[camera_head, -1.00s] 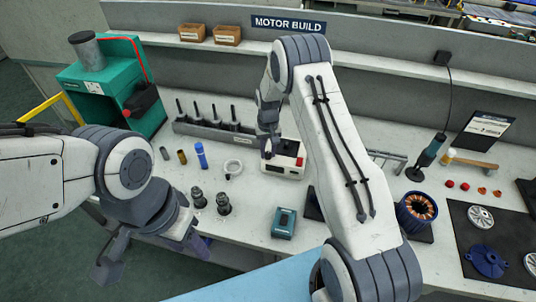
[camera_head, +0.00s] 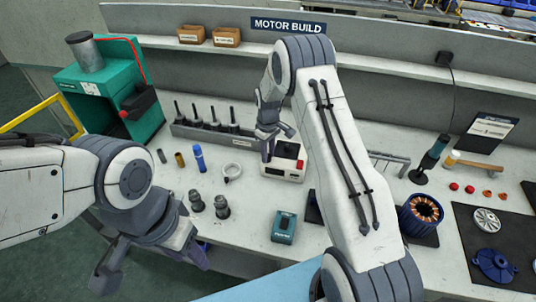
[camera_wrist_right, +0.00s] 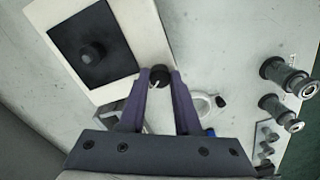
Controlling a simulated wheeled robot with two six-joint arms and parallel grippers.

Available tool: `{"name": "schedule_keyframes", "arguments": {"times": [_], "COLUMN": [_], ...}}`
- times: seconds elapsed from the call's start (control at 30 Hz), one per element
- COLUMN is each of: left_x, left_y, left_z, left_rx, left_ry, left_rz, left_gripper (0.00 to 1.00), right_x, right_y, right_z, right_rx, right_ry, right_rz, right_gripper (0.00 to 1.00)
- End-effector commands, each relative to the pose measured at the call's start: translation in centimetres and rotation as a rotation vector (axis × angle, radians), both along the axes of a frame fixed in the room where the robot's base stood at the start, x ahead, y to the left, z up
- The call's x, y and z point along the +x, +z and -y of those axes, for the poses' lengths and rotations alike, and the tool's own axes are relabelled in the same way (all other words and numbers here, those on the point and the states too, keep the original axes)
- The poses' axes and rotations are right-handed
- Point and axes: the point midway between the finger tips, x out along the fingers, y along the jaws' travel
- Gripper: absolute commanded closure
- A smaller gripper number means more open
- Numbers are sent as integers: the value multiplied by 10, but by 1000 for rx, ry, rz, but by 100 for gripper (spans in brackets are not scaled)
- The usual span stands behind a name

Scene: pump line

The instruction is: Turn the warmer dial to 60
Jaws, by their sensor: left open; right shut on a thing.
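The warmer (camera_head: 288,168) is a white box with a dark top plate and a small red part, near the middle of the bench in the head view. In the right wrist view its black square plate (camera_wrist_right: 75,62) carries a dark round knob-like piece. The black dial (camera_wrist_right: 160,72), with a white pointer mark, sits between the fingertips of my right gripper (camera_wrist_right: 160,80). This gripper (camera_head: 267,152) is shut on the dial. I cannot read the setting. My left gripper (camera_head: 150,272) is open and empty at the bench's front left, apart from the warmer.
Two dark metal parts (camera_head: 209,204), a white ring (camera_head: 232,172), a blue cylinder (camera_head: 199,158) and a teal device (camera_head: 284,227) stand around the warmer. A rack of pegs (camera_head: 214,130) is behind. A green press (camera_head: 110,95) stands at left. A copper-wound stator (camera_head: 423,212) is at right.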

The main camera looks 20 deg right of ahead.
Motion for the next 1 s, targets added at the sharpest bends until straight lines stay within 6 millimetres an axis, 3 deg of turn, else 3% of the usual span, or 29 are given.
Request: {"name": "schedule_keyframes", "arguments": {"times": [0.53,0.57,0.6,0.63,1.0], "left_x": [0,0,0,0,0], "left_y": [-1,-1,-1,-1,-2], "left_z": [0,0,0,0,0], "left_rx": [0,0,0,0,0], "left_ry": [0,0,0,0,0], "left_rz": [0,0,0,0,0], "left_gripper": [50,50,50,50,50], "right_x": [1,1,1,1,1], "right_y": [1,1,1,1,4], "right_z": [-1,-1,-1,-1,0], "right_rx": [2,2,2,1,1], "right_ry": [25,25,25,25,24], "right_rz": [3,3,3,2,3], "right_gripper": [100,61,45,38,38]}}
